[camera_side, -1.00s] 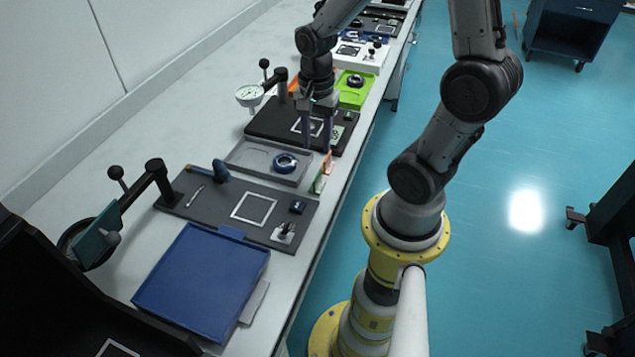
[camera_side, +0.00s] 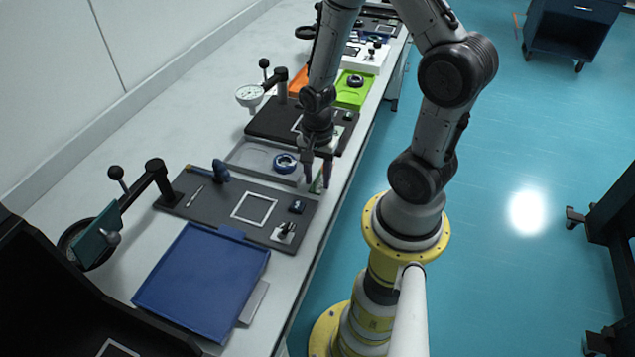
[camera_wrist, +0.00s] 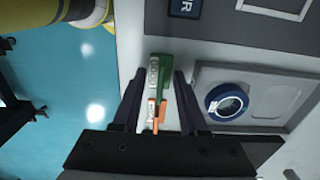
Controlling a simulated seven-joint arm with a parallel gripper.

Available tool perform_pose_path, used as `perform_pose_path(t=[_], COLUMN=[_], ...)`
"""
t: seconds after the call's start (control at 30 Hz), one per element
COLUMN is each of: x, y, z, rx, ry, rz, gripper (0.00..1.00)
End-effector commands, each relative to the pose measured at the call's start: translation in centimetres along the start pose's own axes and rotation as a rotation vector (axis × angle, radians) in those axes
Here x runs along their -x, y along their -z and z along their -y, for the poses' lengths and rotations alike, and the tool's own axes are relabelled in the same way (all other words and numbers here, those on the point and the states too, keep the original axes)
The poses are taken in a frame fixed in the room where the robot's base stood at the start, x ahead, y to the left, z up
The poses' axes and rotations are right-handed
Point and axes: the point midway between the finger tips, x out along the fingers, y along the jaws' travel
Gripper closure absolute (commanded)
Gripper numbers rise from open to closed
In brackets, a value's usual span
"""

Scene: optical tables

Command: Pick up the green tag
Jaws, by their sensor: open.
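The green tag (camera_wrist: 165,75) stands near the table's right edge, between the spread fingers of my gripper (camera_wrist: 158,85) in the wrist view. An orange tag (camera_wrist: 152,112) is beside it, nearer the palm in that view. In the side view my gripper (camera_side: 318,174) is low over the table edge, with its fingers apart around the green tag (camera_side: 317,186), which is partly hidden. I cannot tell whether a finger touches either tag.
A grey tray (camera_side: 245,155) with a blue ring (camera_side: 285,162) lies just left of my gripper. A black board (camera_side: 220,200) with a white square frame (camera_side: 254,208) and a blue tray (camera_side: 200,280) are nearer the camera. The table's edge is close on the right.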

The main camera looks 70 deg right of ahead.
Motion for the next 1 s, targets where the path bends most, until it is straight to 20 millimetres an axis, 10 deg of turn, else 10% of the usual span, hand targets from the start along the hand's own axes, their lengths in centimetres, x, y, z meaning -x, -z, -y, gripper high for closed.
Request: perform_pose_path(t=[0.13,0.37,1.0], x=[0.03,0.05,0.67], y=[0.02,0.02,0.04], z=[0.03,0.04,0.09], rx=[0.0,0.0,0.0], ry=[0.001,0.001,0.003], rz=[0.0,0.0,-0.001], gripper=[0.57,0.99,1.0])
